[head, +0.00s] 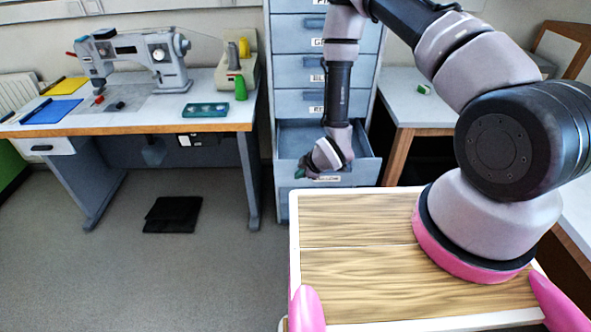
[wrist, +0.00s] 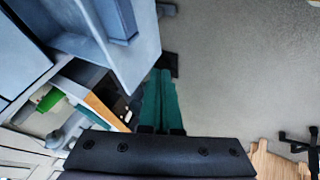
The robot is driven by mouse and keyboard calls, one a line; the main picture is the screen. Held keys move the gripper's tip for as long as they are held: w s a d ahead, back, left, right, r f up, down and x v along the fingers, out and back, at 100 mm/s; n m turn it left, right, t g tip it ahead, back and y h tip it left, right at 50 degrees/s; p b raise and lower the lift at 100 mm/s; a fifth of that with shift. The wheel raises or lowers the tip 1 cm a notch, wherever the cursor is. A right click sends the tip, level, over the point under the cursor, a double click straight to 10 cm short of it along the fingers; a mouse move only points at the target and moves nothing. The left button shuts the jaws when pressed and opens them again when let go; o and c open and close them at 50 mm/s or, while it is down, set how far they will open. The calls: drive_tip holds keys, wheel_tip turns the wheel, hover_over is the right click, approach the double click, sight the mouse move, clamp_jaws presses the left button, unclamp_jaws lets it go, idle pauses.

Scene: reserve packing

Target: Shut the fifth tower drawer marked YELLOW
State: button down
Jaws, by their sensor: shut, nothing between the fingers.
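The grey-blue drawer tower (head: 301,73) stands in the middle back of the head view. Its lowest visible drawer (head: 361,172) is pulled out, with its inside showing; the drawers above it look flush. A pale label on its front is partly covered by my gripper, so I cannot read it fully. My gripper (head: 300,172) is at the front left of this open drawer, pointing down to the left; I cannot tell whether it touches. In the wrist view the teal fingers (wrist: 161,75) are together and empty, beside grey-blue drawer panels (wrist: 138,55).
A sewing table (head: 140,118) with a sewing machine (head: 135,58) stands left of the tower. A black flat item (head: 173,214) lies on the floor. Another table (head: 415,105) is to the right. The grey floor (head: 220,265) in front of the tower's left is clear.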

sight(295, 170)
drive_tip(key=w+f, duration=0.1)
drive_tip(key=w+a, duration=0.1)
drive_tip(key=w, duration=0.1)
drive_tip(key=w+f, duration=0.1)
drive_tip(key=w, duration=0.1)
drive_tip(key=shift+a+f, duration=0.15)
drive_tip(key=shift+f, duration=0.2)
drive_tip(key=shift+w, duration=0.3)
